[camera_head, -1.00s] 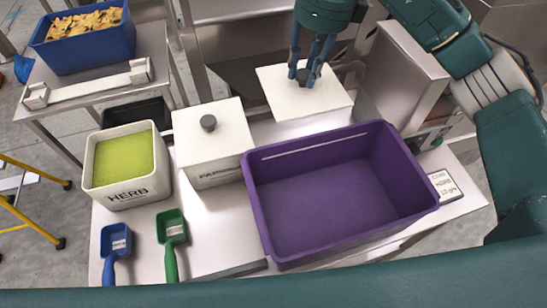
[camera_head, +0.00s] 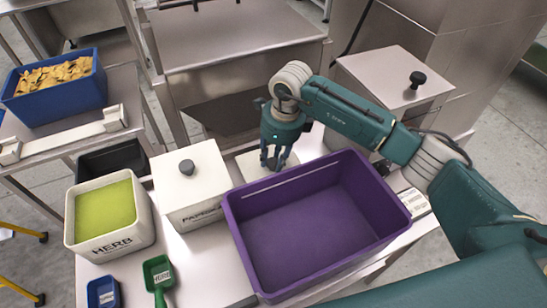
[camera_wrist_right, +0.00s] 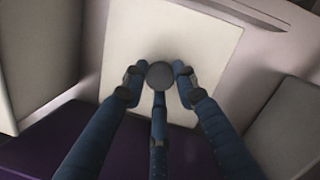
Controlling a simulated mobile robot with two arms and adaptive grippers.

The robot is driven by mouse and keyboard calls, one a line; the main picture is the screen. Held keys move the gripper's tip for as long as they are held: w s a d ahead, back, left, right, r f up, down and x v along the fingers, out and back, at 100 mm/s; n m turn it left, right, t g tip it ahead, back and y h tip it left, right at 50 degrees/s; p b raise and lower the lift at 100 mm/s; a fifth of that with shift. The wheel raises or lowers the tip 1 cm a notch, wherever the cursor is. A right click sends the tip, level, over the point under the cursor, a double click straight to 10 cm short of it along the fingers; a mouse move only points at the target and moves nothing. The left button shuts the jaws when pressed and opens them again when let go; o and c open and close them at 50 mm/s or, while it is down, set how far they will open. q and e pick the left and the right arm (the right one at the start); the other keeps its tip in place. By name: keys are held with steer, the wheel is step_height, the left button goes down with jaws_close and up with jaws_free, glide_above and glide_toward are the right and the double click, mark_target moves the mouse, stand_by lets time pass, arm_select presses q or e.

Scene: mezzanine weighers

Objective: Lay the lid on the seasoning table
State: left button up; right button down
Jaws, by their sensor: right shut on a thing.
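The loose lid is a white square plate (camera_head: 254,164) with a dark round knob (camera_wrist_right: 160,75). My right gripper (camera_head: 275,163) is shut on the knob, with its fingers around it in the right wrist view (camera_wrist_right: 158,82). The lid is low over the back of the seasoning table (camera_head: 205,258), behind the purple crate and right of the lidded white tub. The crate and my fingers hide part of it. I cannot tell whether it touches the table. The open white HERB tub (camera_head: 110,243) holds green powder at the left. My left gripper is not in view.
An empty purple crate (camera_head: 232,225) fills the table's right part. A lidded white tub (camera_head: 200,210) stands between crate and HERB tub. A blue scoop (camera_head: 103,293) and a green scoop (camera_head: 158,272) lie in front. A steel cabinet (camera_head: 385,75) is behind right.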

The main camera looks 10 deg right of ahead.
steer(key=shift+f, duration=0.3)
steer(key=shift+f, duration=0.1)
steer(key=c, duration=1.4)
jaws_free()
steer(key=shift+o, duration=0.2)
steer(key=shift+r, duration=0.45)
step_height(320, 180, up, 11)
steer(key=s+d+b, duration=0.1)
steer(key=b, duration=0.1)
steer(key=shift+d+r, duration=0.15)
steer(key=shift+d, duration=0.05)
